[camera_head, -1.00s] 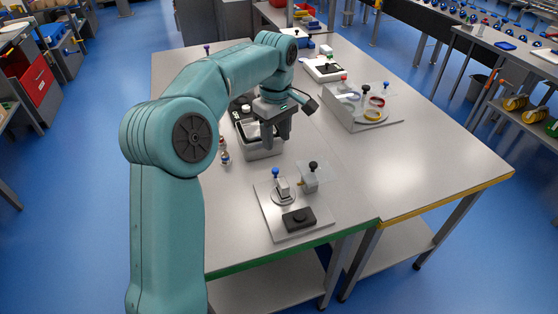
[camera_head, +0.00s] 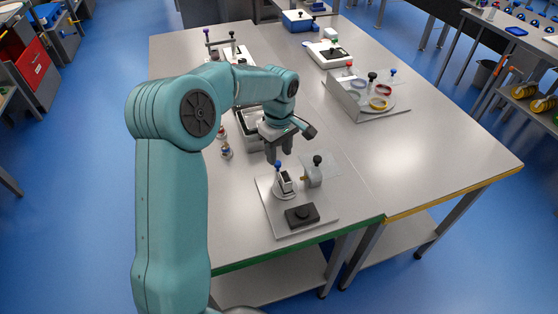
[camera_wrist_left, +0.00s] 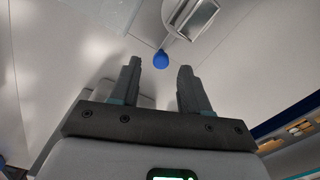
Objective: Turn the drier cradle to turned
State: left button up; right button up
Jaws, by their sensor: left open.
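The drier cradle appears to be the small grey-white holder (camera_head: 285,185) with a blue knob (camera_head: 278,163) on a round base, on a light plate (camera_head: 268,208) near the table's front edge. My left gripper (camera_head: 280,153) is open and points down, just behind and above the blue knob. In the left wrist view the blue knob (camera_wrist_left: 160,60) shows between and beyond the two fingertips (camera_wrist_left: 160,65), with nothing held. The metal cradle (camera_wrist_left: 193,18) is partly cut off at the top there. My right gripper is not in view.
A grey block with a black knob (camera_head: 314,175) and a clear panel stand right of the cradle. A black block (camera_head: 302,215) lies in front. A grey tub (camera_head: 252,138) is partly hidden behind my gripper. Small bottles (camera_head: 226,151) stand left.

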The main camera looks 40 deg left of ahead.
aim_at(278, 162)
pick_arm(q)
jog(key=f, duration=0.4)
jog(key=shift+s+a+f, duration=0.1)
jog(key=shift+a+f, duration=0.15)
jog(key=shift+f, duration=0.15)
jog(key=shift+d+f, duration=0.1)
jog(key=shift+s, duration=0.1)
jog(key=shift+c, duration=0.5)
grip_shut()
